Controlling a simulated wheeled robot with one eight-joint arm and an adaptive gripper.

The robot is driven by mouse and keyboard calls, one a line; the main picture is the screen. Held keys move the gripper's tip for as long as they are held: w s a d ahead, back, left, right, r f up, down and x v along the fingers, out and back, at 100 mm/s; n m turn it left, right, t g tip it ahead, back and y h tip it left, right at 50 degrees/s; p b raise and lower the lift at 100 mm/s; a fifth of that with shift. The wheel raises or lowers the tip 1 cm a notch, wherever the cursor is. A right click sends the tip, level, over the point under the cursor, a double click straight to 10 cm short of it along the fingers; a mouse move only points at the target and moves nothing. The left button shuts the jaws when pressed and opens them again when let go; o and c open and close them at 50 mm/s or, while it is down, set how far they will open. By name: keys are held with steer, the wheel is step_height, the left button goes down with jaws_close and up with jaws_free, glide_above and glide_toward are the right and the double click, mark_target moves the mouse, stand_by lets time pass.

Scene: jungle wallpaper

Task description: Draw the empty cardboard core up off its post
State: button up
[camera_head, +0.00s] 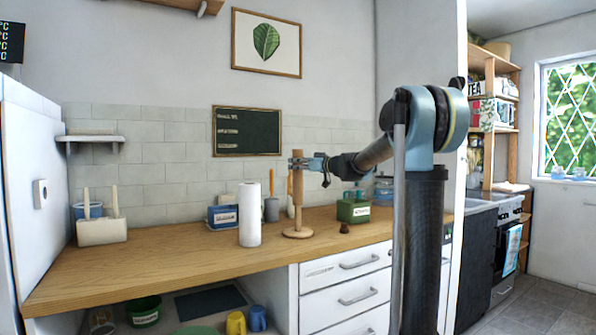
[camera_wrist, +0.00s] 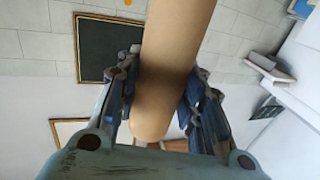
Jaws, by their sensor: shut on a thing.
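A white paper roll (camera_head: 250,214) stands on the wooden counter (camera_head: 150,262) left of the base. A blue box (camera_head: 222,217) is behind it. A green box (camera_head: 353,210) and a small dark object (camera_head: 345,228) are to the right. The counter's left front is clear.

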mark_target(302, 155)
steer(key=shift+r, duration=0.55)
steer(key=shift+r, duration=1.3)
steer(key=shift+r, duration=2.5)
